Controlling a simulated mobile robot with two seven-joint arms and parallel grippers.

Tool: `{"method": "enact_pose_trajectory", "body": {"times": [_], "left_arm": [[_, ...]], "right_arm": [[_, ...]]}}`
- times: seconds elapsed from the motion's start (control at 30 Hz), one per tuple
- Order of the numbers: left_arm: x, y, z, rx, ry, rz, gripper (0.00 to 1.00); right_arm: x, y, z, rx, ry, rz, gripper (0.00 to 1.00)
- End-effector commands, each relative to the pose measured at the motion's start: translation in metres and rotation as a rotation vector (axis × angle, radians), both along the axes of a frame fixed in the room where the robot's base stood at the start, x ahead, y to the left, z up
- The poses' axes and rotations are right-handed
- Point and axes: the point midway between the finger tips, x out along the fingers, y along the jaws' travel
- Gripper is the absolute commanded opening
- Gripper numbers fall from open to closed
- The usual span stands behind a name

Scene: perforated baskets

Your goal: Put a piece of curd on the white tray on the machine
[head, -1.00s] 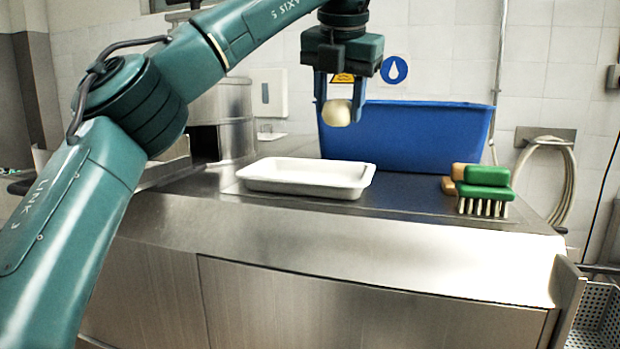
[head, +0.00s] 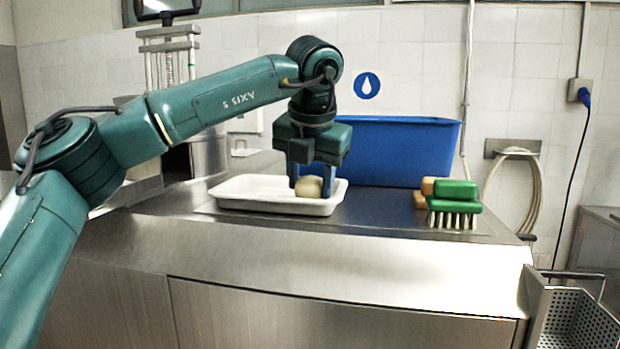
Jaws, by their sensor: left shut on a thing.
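The white tray (head: 238,205) lies on the steel top of the machine (head: 380,215), left of the middle of the view. My left gripper (head: 311,188) points down at the right part of the tray. It is shut on a pale, rounded piece of curd (head: 308,187). The curd is low, at the tray's right end; whether it touches the tray's floor cannot be told. My right gripper is not in view.
A large blue tub (head: 405,150) stands behind and right of the tray. Brushes with green (head: 455,192) and orange-brown backs lie on the right of the steel top. A perforated basket (head: 575,320) is at the lower right. Steel between tray and brushes is clear.

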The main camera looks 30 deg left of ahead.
Motion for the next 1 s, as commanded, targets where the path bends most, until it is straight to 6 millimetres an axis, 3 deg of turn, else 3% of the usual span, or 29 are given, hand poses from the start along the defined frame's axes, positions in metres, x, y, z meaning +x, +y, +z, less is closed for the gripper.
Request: {"method": "enact_pose_trajectory", "body": {"times": [0.13, 0.17, 0.27, 0.63, 1.0], "left_arm": [[0.000, 0.000, -0.003, 0.000, 0.000, 0.000, 0.22], [0.000, 0.000, -0.003, 0.000, 0.000, 0.000, 0.46], [0.000, 0.000, -0.002, 0.001, 0.000, 0.000, 0.54], [-0.002, -0.002, 0.007, 0.000, -0.002, 0.001, 0.54], [-0.030, -0.019, 0.076, 0.000, -0.004, -0.001, 0.54]], "right_arm": [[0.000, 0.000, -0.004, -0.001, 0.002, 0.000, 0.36], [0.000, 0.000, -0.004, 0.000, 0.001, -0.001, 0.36], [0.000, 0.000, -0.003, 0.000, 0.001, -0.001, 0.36], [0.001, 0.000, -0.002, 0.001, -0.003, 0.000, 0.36], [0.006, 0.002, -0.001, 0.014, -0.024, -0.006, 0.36]]}}
